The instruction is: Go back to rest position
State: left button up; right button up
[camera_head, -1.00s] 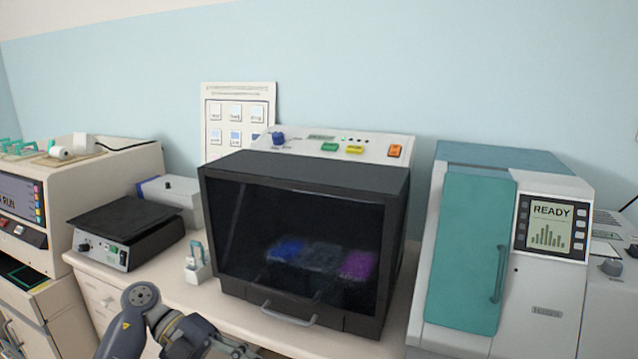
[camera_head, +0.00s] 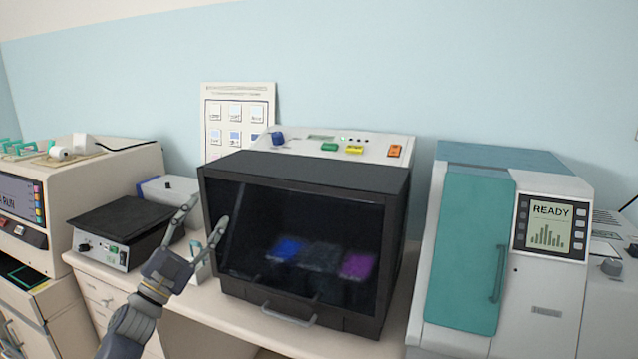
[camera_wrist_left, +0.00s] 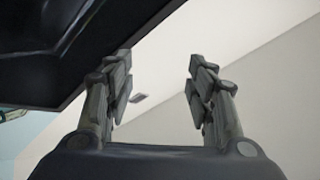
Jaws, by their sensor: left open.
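My left gripper (camera_head: 203,222) is open and empty. In the head view it is raised in front of the bench, with its fingers pointing up, at the left front edge of the dark staining machine (camera_head: 308,173). In the left wrist view the two fingers (camera_wrist_left: 160,85) stand apart with nothing between them. A dark panel edge (camera_wrist_left: 60,40) fills the upper left of that view. My right gripper does not show in either view.
A black-topped hot plate (camera_head: 125,222) and a small slide holder (camera_head: 198,262) are left of the machine. The machine's front handle (camera_head: 289,315) sticks out. A teal-doored machine (camera_head: 470,250) stands at right. The space before the bench is free.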

pick_arm(q)
jog(key=w+a+f+n+g+y, duration=0.2)
jog(key=w+a+f+n+y, duration=0.5)
jog(key=a+f+n+y, duration=0.55)
jog(key=s+d+f+g+y, duration=0.1)
jog(key=s+d+f+g, duration=0.3)
jog(key=f, duration=0.9)
jog(key=s+a+f+g, duration=0.1)
jog(key=s+f, duration=0.5)
jog(key=f, duration=0.7)
jog(key=s+d+f+g+y, duration=0.1)
jog(key=s+d+f+g, duration=0.3)
jog(key=f, duration=0.9)
jog(key=s+f+g, duration=0.2)
jog(key=s+f, duration=1.2)
jog(key=s, duration=0.1)
jog(key=s+d+f+g, duration=0.2)
jog(key=s+f, duration=0.3)
jog(key=s, duration=0.8)
jog(key=s+d+f+g+h, duration=0.1)
jog(key=s+f, duration=0.4)
jog(key=s, duration=0.9)
jog(key=s+d+f+n+g, duration=0.1)
jog(key=s+f+g, duration=0.3)
jog(key=s, duration=0.9)
jog(key=shift+s+d+f, duration=0.35)
jog(key=shift+d+f, duration=0.35)
jog(key=shift+d, duration=0.2)
